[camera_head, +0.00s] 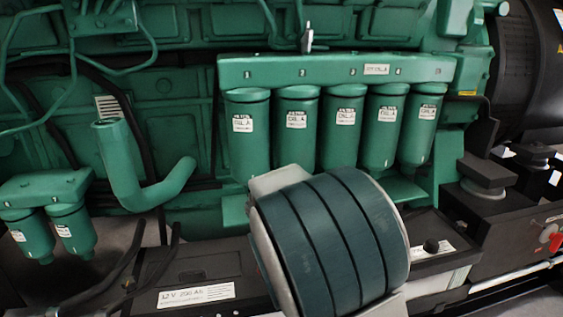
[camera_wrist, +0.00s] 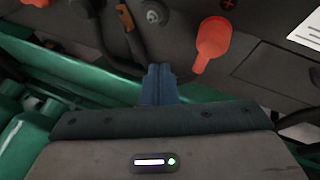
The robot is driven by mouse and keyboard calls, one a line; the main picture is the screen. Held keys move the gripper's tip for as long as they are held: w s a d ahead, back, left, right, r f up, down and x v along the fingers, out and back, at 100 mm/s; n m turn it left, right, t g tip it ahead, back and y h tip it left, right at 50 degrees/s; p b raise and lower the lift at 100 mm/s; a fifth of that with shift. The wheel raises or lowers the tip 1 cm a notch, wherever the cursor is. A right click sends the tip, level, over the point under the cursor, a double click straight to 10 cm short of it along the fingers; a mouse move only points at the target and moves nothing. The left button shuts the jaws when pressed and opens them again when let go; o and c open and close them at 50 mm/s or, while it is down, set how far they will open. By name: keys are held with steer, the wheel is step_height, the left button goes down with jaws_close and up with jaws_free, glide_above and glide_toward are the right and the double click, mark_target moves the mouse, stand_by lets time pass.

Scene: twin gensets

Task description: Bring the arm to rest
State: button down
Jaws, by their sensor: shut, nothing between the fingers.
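My gripper (camera_wrist: 160,78) shows in the wrist view as two dark blue fingers close together, with nothing between them. It points toward a dark battery top with a red cover (camera_wrist: 210,42) to the right of the fingertips; I cannot tell the exact gap. In the head view, a rounded dark teal and grey part of my arm (camera_head: 330,240) fills the lower middle. My gripper is not visible there.
A green engine with a row of several filters (camera_head: 344,128) stands behind my arm. Two smaller filters (camera_head: 70,232) hang at the left. A battery (camera_head: 205,275) sits low, left of my arm, with black cables. A red switch (camera_head: 550,236) is at the right edge.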

steer(key=s+d+r+m+g+p, duration=0.1)
steer(key=s+d+r+m+p, duration=0.1)
steer(key=s+d+r, duration=0.3)
steer(key=s+d+r+m+g+y+p, duration=0.1)
steer(key=s+d+r+p, duration=0.3)
steer(key=s, duration=0.9)
steer(key=s+d+r+m+g+y+p, duration=0.1)
steer(key=s+d+r+p, duration=0.3)
steer(key=s, duration=0.5)
step_height(320, 180, up, 2)
steer(key=shift+s+d+r+m, duration=0.15)
steer(key=shift+d+r+m, duration=0.05)
steer(key=shift+d+m, duration=0.7)
